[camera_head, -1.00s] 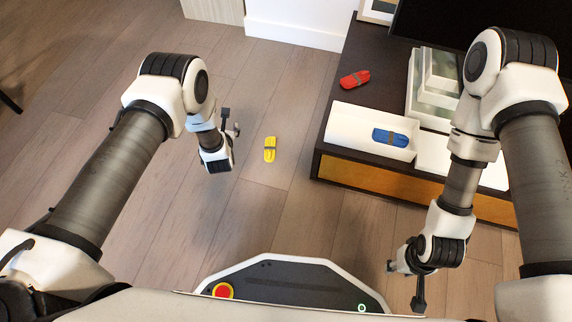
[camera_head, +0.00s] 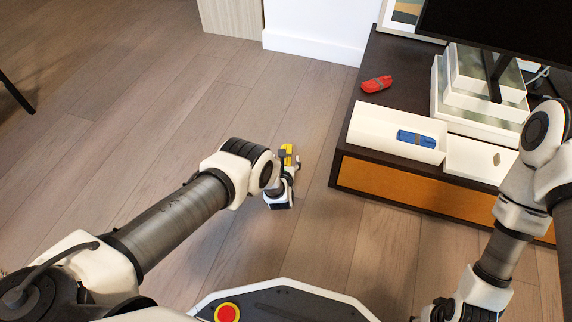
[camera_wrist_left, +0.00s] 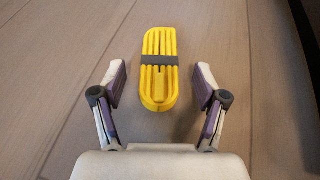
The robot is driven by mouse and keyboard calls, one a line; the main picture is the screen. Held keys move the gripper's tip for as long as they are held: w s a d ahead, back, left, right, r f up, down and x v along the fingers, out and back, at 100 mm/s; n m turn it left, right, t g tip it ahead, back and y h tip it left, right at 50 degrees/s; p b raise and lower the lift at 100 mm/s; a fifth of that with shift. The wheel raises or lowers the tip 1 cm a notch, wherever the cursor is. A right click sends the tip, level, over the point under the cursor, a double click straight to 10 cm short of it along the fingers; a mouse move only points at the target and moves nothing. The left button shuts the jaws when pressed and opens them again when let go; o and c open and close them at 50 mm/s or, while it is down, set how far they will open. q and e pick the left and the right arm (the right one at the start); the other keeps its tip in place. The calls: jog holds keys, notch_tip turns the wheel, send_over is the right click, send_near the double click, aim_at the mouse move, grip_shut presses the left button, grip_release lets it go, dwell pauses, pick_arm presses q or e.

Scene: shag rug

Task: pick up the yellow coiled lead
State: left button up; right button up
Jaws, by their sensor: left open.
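The yellow coiled lead (camera_wrist_left: 158,85) lies on the wooden floor, with a grey band around its middle. In the left wrist view it lies lengthwise ahead of my left gripper (camera_wrist_left: 160,92), its near end between the two open fingers and apart from both. In the head view the lead (camera_head: 287,150) is partly hidden by my left gripper (camera_head: 289,163), which is over its near end. I cannot tell the height of the fingers above the floor. My right arm is at the lower right of the head view; its fingers are not clearly visible.
A dark low cabinet (camera_head: 350,171) stands to the right of the lead. On it are a red coiled lead (camera_head: 377,84), a white tray (camera_head: 372,124) holding a blue coiled lead (camera_head: 416,138), and stacked white boxes (camera_head: 455,98). The floor left of the lead is clear.

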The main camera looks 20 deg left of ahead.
pick_arm(q)
jog(key=shift+w+a+f, duration=0.1)
jog(key=shift+w+f, duration=0.2)
jog(key=shift+w, duration=0.1)
jog(key=shift+r, duration=0.2)
jog(key=c, duration=1.2)
jog(key=shift+c, duration=0.2)
